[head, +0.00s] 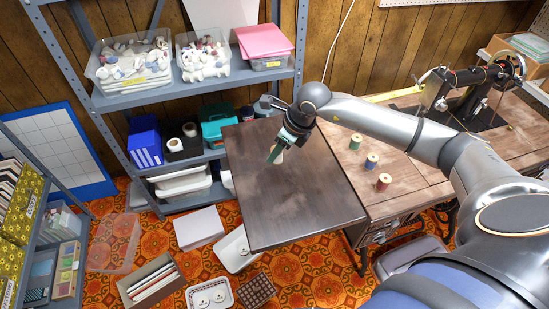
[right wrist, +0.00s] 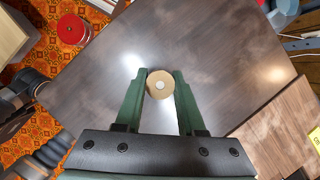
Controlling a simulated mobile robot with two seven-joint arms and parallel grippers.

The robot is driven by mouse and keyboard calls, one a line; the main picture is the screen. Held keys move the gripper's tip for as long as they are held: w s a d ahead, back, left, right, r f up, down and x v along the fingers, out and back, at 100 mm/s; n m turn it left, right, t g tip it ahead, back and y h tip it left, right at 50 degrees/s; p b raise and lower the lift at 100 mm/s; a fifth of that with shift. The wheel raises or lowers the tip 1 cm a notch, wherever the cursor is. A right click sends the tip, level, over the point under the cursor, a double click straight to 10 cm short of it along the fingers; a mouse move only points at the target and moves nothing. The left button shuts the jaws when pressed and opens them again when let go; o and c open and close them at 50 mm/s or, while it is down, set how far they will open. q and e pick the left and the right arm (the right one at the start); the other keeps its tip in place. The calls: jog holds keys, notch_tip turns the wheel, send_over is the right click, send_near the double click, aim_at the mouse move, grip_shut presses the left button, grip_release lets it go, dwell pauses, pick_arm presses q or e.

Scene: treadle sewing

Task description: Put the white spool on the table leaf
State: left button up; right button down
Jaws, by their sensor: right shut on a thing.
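The table leaf (head: 300,205) is a dark brown wooden panel left of the sewing table, and its surface fills much of the right wrist view (right wrist: 225,60). My right gripper (head: 276,154) is over the back middle part of the leaf, its green fingers pointing down. It is shut on the white spool (head: 280,157), of which only a pale sliver shows in the head view. In the right wrist view the spool's round tan end (right wrist: 160,84) sits between the two fingertips. I cannot tell whether its bottom touches the leaf. My left gripper is not in view.
Green (head: 355,143), blue (head: 371,160) and red (head: 383,181) spools stand on the sewing table (head: 415,185), right of the leaf. The sewing machine (head: 470,88) is behind them. A grey shelf (head: 190,80) with bins stands behind the leaf. The leaf's front half is clear.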

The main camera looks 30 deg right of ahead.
jog(key=shift+w+a+f, duration=0.1)
jog(key=shift+w+f, duration=0.2)
jog(key=shift+f, duration=0.05)
jog(key=shift+w+f, duration=0.15)
jog(key=shift+f, duration=1.7)
jog(key=c, duration=0.5)
grip_release()
jog(key=shift+r, duration=0.25)
jog(key=v, duration=1.2)
jog(key=shift+a+f, duration=0.1)
